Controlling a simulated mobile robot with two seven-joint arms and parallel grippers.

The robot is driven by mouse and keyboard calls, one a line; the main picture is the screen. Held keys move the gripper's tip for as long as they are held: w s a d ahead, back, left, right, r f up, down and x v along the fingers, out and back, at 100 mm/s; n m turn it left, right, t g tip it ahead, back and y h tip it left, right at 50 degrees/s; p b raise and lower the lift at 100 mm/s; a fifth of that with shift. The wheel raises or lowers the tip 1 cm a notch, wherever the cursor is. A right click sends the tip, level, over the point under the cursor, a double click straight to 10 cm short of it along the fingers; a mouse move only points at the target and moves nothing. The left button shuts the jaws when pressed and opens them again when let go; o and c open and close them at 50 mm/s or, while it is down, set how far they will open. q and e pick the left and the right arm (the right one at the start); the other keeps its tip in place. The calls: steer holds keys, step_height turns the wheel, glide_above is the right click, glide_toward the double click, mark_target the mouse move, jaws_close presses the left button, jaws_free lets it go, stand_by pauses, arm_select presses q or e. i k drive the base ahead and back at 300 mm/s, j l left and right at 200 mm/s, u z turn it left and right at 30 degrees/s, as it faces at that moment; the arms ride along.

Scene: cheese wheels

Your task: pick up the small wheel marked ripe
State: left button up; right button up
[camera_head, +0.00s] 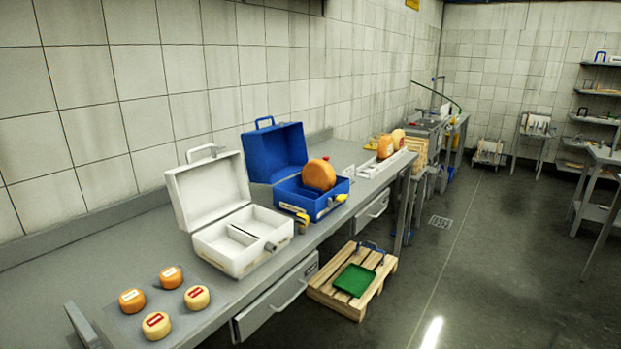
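Small cheese wheels sit on a grey mat (182,313) at the near left of the counter. Two are deeper orange with whitish labels: one at the back (171,281) and one at the left (132,304). Two are paler yellow with red labels: one at the right (197,301) and one at the front (156,331). The writing on the labels is too small to read, so I cannot tell which is marked ripe. All of them lie flat and apart from each other. Neither of my grippers can be made out in the view.
An open white case (222,262) with empty compartments stands just behind the small wheels. Beyond it, an open blue case (312,207) holds a large orange wheel (319,175). A wooden pallet (330,298) with a green tray (354,279) is on the floor.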

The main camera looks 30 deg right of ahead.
mark_target(317, 173)
steer(key=z, duration=1.1)
